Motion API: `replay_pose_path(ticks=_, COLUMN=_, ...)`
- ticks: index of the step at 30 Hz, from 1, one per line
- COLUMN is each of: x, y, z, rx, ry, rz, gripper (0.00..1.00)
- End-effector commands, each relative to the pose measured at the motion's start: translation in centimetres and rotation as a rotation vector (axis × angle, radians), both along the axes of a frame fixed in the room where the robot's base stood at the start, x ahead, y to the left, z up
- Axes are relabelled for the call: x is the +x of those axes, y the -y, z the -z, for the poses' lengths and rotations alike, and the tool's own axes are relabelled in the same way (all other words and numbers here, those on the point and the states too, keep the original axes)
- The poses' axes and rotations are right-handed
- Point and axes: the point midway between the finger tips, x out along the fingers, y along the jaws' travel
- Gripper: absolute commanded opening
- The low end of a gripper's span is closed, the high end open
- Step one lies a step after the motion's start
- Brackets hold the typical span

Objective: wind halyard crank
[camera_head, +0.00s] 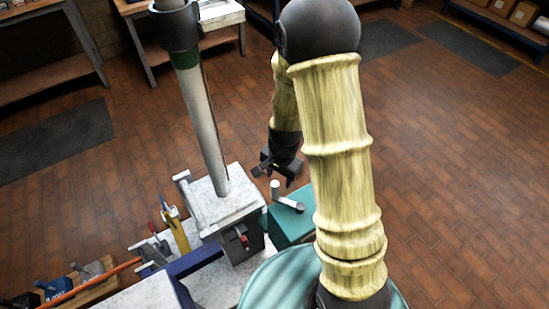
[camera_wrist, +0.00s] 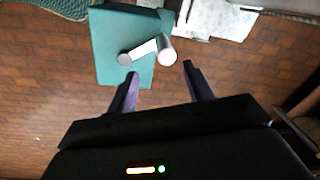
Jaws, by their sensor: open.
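The halyard crank (camera_head: 288,199) is a pale grey arm with an upright white knob, mounted on a teal box (camera_head: 283,226) beside the mast base. In the wrist view the crank (camera_wrist: 145,49) lies just beyond my fingertips, on the teal box (camera_wrist: 110,40), with its knob to the right. My gripper (camera_head: 273,174) is behind and slightly above the crank in the head view. Its fingers (camera_wrist: 160,68) are apart with nothing between them, and the knob is in line with the gap. Whether a fingertip touches the crank cannot be told.
The grey mast (camera_head: 205,120) rises from a white block (camera_head: 224,203) left of the crank. A tool rack (camera_head: 170,240) with several tools stands at lower left. Workbenches (camera_head: 150,40) line the back.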

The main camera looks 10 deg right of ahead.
Motion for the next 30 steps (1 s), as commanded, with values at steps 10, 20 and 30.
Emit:
replay_pose_path(ticks=10, x=1.0, y=-1.0, z=-0.5, rx=-0.013, ry=-0.074, rz=0.342, gripper=0.51)
replay_pose_path(ticks=20, x=1.1, y=-1.1, z=0.6, rx=-0.019, ry=-0.082, rz=0.416, gripper=0.51)
replay_pose_path(ticks=30, x=1.1, y=-1.1, z=1.1, rx=-0.018, ry=-0.083, rz=0.413, gripper=0.51)
